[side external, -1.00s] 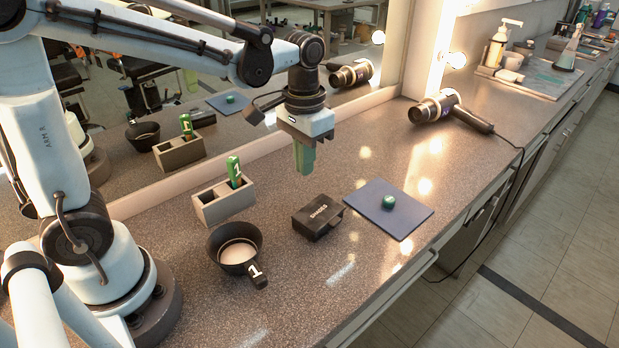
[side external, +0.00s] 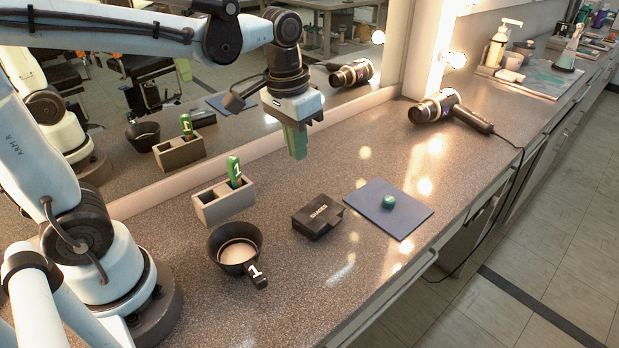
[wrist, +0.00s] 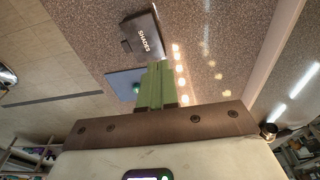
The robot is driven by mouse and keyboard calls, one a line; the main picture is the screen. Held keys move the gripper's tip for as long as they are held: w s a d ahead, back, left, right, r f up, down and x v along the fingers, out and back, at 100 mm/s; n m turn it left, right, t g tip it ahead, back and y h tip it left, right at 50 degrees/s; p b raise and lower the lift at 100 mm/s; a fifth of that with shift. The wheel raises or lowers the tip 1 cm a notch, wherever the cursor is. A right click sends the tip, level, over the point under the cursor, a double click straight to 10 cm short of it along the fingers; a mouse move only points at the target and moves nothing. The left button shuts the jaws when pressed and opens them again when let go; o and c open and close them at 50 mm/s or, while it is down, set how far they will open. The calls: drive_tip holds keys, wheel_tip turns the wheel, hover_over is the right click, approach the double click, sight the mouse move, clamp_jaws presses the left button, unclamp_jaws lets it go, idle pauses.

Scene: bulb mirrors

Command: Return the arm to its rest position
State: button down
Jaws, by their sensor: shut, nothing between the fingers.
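My gripper (side external: 298,152) hangs in the air above the counter, in front of the mirror. Its green fingers are shut with nothing between them and touch nothing. In the wrist view the fingers (wrist: 156,70) point toward the black box (wrist: 142,36). In the side view this black box (side external: 318,216) lies on the counter below and to the right of my gripper.
A grey holder (side external: 222,205) with a green-handled item (side external: 234,170) stands near the mirror. A black bowl (side external: 235,247) with pale contents sits in front. A green lump (side external: 389,202) rests on a blue mat (side external: 372,222). A hair dryer (side external: 440,108) lies farther back.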

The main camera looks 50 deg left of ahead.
drive_tip(key=shift+s+a+f+t, duration=0.2)
drive_tip(key=shift+s+f+t, duration=0.05)
drive_tip(key=shift+s+t, duration=0.65)
drive_tip(key=shift+s+a+f+t, duration=0.3)
drive_tip(key=shift+s+t, duration=0.45)
drive_tip(key=shift+t, duration=0.3)
drive_tip(key=shift+s+a+f+t, duration=0.15)
drive_tip(key=shift+s+f+t, duration=0.1)
drive_tip(key=shift+s+t, duration=0.65)
drive_tip(key=shift+w, duration=0.1)
